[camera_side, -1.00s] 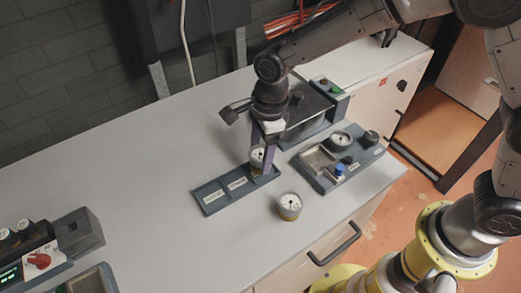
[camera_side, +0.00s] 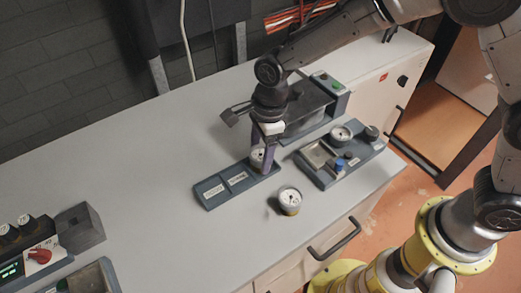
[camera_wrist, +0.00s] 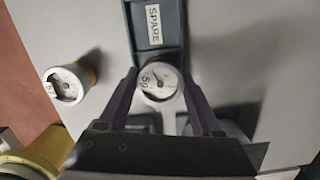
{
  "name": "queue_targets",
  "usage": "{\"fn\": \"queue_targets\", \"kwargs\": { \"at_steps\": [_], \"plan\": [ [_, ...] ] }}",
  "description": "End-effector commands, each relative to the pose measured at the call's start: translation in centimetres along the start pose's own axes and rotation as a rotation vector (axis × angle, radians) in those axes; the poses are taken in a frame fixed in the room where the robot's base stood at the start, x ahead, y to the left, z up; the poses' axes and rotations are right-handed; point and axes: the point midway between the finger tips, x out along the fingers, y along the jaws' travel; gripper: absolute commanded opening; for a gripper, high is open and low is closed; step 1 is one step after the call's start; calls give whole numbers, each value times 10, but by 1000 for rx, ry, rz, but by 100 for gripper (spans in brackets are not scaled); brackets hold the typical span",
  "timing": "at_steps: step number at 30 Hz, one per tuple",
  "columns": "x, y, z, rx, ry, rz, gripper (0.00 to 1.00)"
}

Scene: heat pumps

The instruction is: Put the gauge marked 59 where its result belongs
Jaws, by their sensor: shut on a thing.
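My gripper (camera_side: 262,160) points down at the right end of a dark labelled tray (camera_side: 226,199). It is shut on a white-faced gauge (camera_side: 257,155). In the wrist view the held gauge (camera_wrist: 160,83) sits between my fingers (camera_wrist: 160,100), its mark looking like 59, at the tray's end just below the SPARE label (camera_wrist: 153,24). I cannot tell whether it rests on the tray floor. Another label shows at the tray's left end, too small to read. A second gauge (camera_side: 290,200) with a yellowish base stands on the bench, apart from the tray.
A dark test panel (camera_side: 325,178) with a round gauge, knobs and a blue button lies right of the tray. A box with a green button (camera_side: 336,86) stands behind. A red-knobbed device (camera_side: 38,257) and a grey block (camera_side: 80,229) are far left. The bench between is clear.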

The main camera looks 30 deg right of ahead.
Motion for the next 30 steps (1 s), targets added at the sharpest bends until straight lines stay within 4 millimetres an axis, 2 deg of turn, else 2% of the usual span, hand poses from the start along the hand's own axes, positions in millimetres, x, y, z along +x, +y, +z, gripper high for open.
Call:
{"fn": "queue_targets", "kwargs": {
  "at_steps": [1,2,6,7,17,23,30],
  "plan": [
    [1,0,0,0,-1,-1,0],
    [0,0,0,0,-1,-1,71],
    [0,0,0,0,-1,-1,96],
    [0,0,0,0,-1,-1,100],
    [-4,0,0,0,0,0,100],
    [-35,-1,0,0,-3,-4,100],
    [-89,-1,0,1,-4,-5,100]
  ]
}}
